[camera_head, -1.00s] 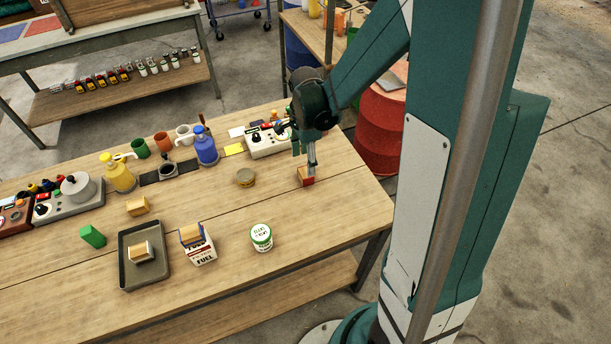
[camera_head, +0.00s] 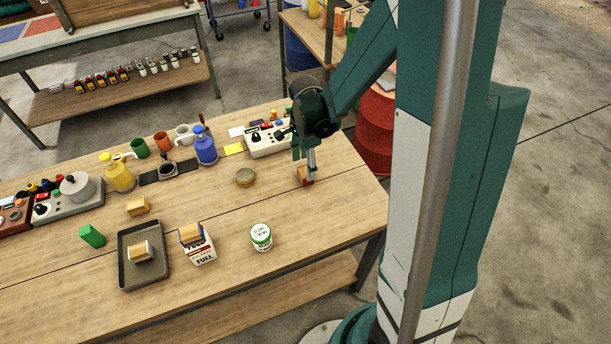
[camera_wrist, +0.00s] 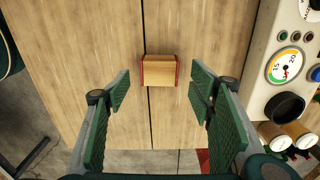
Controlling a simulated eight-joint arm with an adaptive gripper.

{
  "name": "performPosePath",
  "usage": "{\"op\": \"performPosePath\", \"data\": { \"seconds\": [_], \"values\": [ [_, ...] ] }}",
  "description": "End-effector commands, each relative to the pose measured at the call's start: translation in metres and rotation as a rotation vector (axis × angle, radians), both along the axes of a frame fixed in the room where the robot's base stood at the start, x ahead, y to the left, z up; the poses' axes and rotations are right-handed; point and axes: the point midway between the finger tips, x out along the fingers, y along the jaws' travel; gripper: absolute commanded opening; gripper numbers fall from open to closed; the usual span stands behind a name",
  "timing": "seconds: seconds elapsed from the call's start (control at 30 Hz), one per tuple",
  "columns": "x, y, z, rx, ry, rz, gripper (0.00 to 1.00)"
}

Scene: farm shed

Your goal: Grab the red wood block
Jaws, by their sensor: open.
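The red wood block (camera_head: 306,181) lies on the wooden workbench near its right end, partly hidden by my gripper in the head view. In the wrist view the block (camera_wrist: 159,71) shows a tan wood face with red sides. My gripper (camera_head: 309,173) points down at the block. In the wrist view my gripper (camera_wrist: 160,88) is open, with one green pad on each side of the block and a clear gap to both. The block sits near the fingertip line, and nothing is between the pads' inner ends.
A white control box (camera_head: 267,141) with a gauge and knob stands close behind the block. The bench (camera_head: 340,205) is bare right of the block.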

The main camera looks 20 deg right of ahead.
Motion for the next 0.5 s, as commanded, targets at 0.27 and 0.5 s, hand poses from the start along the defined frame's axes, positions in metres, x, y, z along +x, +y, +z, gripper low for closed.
{"op": "performPosePath", "data": {
  "seconds": [0.27, 0.5],
  "values": [
    [0.0, 0.0, -0.003, 0.0, 0.0, 0.0, 0.54],
    [0.0, 0.0, -0.02, 0.0, 0.0, 0.0, 0.54]
  ]
}}
